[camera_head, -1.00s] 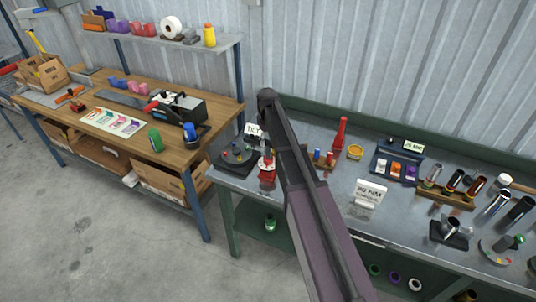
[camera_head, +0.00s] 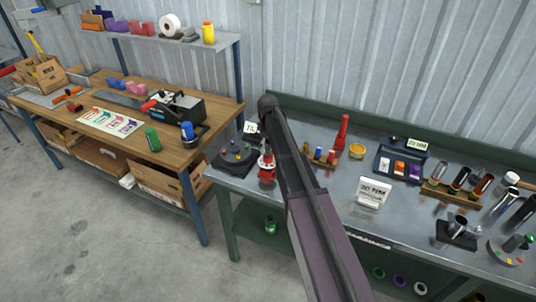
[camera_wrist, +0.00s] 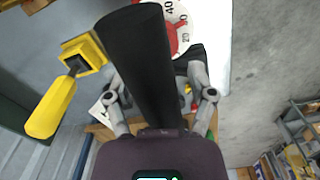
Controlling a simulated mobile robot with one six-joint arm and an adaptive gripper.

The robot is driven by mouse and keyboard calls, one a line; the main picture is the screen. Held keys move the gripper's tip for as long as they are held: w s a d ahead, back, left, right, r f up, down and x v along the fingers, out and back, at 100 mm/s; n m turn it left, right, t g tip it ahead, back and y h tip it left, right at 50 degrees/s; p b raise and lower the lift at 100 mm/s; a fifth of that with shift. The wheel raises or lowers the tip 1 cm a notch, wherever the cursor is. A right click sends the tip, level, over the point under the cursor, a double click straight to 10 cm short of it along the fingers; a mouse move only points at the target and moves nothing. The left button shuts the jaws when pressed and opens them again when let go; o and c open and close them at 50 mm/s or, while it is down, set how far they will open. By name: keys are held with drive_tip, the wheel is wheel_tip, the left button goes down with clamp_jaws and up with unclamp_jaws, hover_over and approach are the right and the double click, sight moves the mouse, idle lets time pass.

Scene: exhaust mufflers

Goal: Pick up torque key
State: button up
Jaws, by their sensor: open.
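My gripper (camera_wrist: 160,98) is open in the wrist view, its two grey fingers spread apart. A dark tapered bar or handle (camera_wrist: 140,50) runs between them; I cannot tell whether it is the torque key. Behind it lies a white dial with red parts and printed numbers (camera_wrist: 181,22), partly hidden. In the head view my arm crosses the left part of the metal bench and hides most of the gripper. A small red device with a pale top (camera_head: 267,171) stands at the bench's left front edge, beside the arm. I cannot surely pick out the torque key.
A tall red object (camera_head: 342,131), a white torque sign (camera_head: 373,192) and a dark tray (camera_head: 383,168) are on the metal bench. A yellow tool-like object (camera_wrist: 50,108) is left of my gripper. The floor is clear.

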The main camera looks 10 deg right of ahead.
drive_tip(key=shift+c, duration=0.2)
idle(0.4)
clamp_jaws()
